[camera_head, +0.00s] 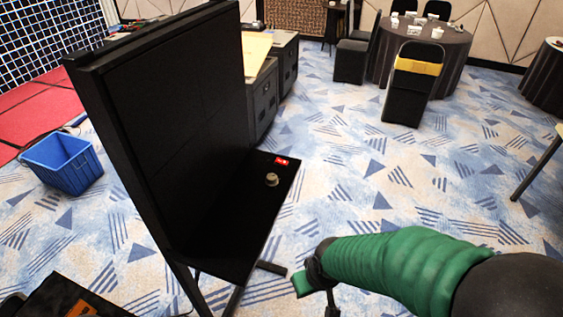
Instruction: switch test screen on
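The test screen (180,110) is a tall black panel that stands upright left of centre. Its face is dark. A black shelf (232,222) juts out from its lower part. On the shelf lie a small red switch (281,161) near the far edge and a round grey-beige knob (271,180) just nearer to me. My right arm, in a green sleeve, comes in from the right. My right gripper (324,285) is at its end, below and to the right of the knob and apart from it. Its fingers are small and partly hidden, so their opening is unclear. My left gripper is not in view.
A blue crate (62,163) stands on the carpet to the left. Black cases (263,100) stand behind the screen. A round table (425,50) with chairs is at the back. A dark object with orange lies at bottom left. The carpet right of the shelf is clear.

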